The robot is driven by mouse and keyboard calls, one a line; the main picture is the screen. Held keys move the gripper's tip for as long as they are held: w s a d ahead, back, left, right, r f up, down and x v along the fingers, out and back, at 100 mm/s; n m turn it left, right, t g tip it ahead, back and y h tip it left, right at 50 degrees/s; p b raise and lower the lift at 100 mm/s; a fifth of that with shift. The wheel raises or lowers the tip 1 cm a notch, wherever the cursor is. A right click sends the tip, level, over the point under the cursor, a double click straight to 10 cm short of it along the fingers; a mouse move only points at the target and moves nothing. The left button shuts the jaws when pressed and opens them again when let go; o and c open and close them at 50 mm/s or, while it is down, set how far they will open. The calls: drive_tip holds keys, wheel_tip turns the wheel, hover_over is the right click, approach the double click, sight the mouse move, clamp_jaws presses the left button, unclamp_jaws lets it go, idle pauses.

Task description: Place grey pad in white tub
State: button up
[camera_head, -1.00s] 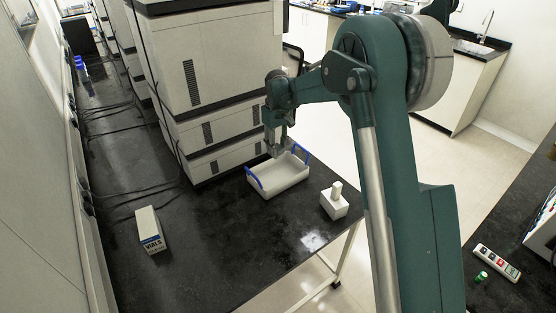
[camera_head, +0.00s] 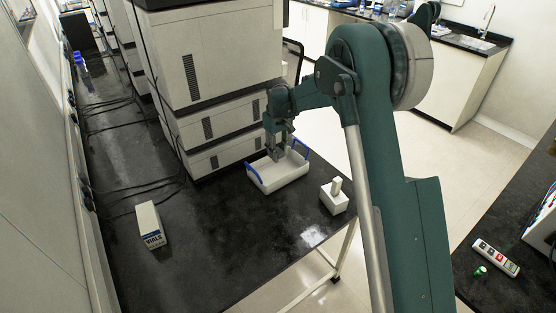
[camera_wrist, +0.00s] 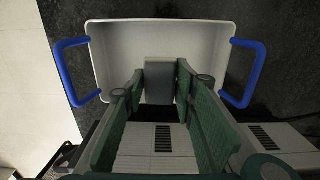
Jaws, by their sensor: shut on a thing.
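The white tub (camera_head: 282,182) with blue handles stands on the dark bench in front of the stacked instrument. In the wrist view the tub (camera_wrist: 115,50) lies open below, a blue handle at each side. My gripper (camera_head: 277,158) points down at the tub's opening. In the wrist view its fingers (camera_wrist: 160,82) are shut on the grey pad (camera_wrist: 159,70), a plain block between the fingertips. The pad shows against the tub's inside. I cannot tell whether it touches the floor of the tub. The pad is hard to make out in the head view.
The tall stacked instrument (camera_head: 212,75) stands close behind the tub. A white box with a stub on top (camera_head: 334,200) is to the right near the bench edge. A box marked VIALS (camera_head: 150,226) is at left. Cables run along the left. The front of the bench is clear.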

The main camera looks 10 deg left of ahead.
hover_over(278, 173)
drive_tip(key=shift+f+b, duration=0.4)
drive_tip(key=shift+f, duration=2.6)
drive_tip(key=shift+f+b, duration=0.3)
drive_tip(key=shift+f, duration=1.55)
drive_tip(key=shift+f, duration=0.15)
drive_tip(key=o, duration=0.9)
wheel_tip(278, 173, up, 12)
drive_tip(key=shift+r+p, duration=0.15)
drive_tip(key=shift+p, duration=0.65)
